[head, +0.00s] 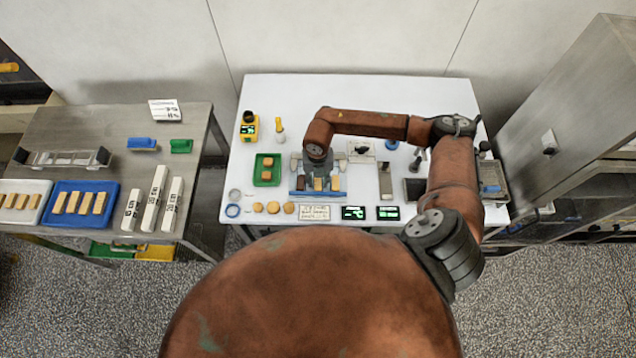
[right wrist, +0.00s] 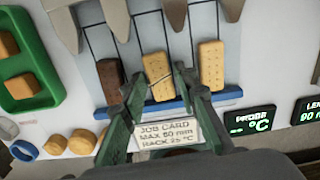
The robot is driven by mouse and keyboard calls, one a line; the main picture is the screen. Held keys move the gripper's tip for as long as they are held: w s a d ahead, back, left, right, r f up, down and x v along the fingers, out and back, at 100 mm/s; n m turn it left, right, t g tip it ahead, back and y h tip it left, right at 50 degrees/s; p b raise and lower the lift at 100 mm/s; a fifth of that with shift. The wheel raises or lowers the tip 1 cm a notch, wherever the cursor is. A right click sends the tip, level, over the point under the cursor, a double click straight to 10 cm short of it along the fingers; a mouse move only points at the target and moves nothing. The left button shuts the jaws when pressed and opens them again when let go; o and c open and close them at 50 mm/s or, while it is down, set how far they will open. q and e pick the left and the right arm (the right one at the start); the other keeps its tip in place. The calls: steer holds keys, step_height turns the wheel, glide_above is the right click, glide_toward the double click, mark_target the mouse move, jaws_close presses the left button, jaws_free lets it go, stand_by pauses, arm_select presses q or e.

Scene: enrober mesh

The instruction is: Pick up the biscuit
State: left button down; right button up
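Three biscuits lie in a row on the rack with the blue front edge (right wrist: 150,112): a dark brown one at left (right wrist: 111,80), a tan one in the middle (right wrist: 157,68) and a tan one at right (right wrist: 211,66). My right gripper (right wrist: 156,80) is open, its green fingers apart on either side of the middle biscuit's near part. I cannot tell whether they touch it. In the head view my right wrist hangs over the rack (head: 297,193) and hides the gripper. My left gripper is not in view.
A green tray with biscuits (head: 266,178) stands left of the rack. Round biscuits (head: 273,207), a job card (head: 314,212) and two displays (head: 353,213) lie in front. Grey pronged parts (right wrist: 172,10) stand behind the rack. A side table (head: 90,150) holds trays and blocks.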

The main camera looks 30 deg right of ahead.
steer(key=c, duration=0.5)
steer(key=shift+r, duration=0.1)
